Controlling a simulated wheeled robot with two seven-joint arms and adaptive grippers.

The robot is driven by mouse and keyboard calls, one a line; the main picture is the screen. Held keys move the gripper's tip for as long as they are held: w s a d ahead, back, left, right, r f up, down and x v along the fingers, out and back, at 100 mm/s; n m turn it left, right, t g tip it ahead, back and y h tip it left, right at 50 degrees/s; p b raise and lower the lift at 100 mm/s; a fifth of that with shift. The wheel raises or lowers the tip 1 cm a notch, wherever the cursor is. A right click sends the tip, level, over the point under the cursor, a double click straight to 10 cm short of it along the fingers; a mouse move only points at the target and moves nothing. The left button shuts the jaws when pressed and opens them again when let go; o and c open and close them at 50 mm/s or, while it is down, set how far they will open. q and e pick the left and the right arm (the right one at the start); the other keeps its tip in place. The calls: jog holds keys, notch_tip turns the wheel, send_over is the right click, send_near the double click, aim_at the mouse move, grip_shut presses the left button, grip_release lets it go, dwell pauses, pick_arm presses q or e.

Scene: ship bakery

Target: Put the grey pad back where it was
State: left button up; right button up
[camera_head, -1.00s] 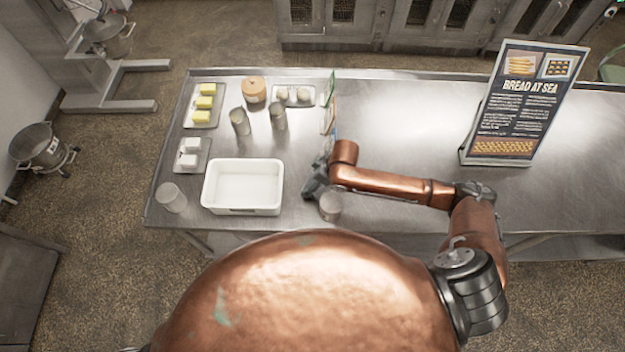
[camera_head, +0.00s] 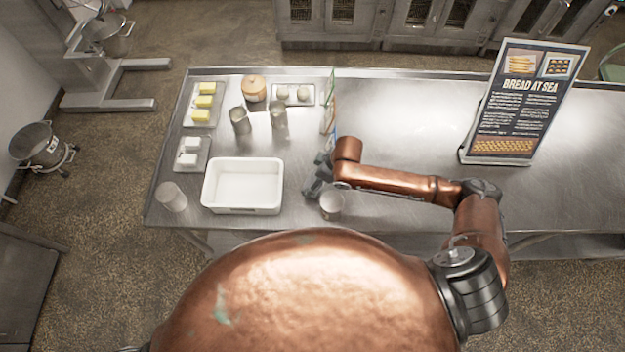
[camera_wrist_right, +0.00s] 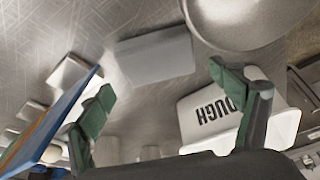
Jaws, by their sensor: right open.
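The grey pad (camera_wrist_right: 155,57) is a plain flat-sided block lying on the steel table, seen in the right wrist view beyond my fingertips. My right gripper (camera_wrist_right: 161,82) is open, its two green-padded fingers apart on either side below the pad, with nothing between them. My left gripper is not in view.
The white tub (camera_head: 206,199), marked DOUGH in the wrist view (camera_wrist_right: 285,126), stands left of my gripper. A menu sign (camera_head: 515,105) is at right; the table between is clear.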

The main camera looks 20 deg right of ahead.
jog(key=v, duration=0.9)
jog(key=shift+r, duration=0.35)
jog(key=shift+s, duration=0.15)
jog(key=shift+c, duration=0.7)
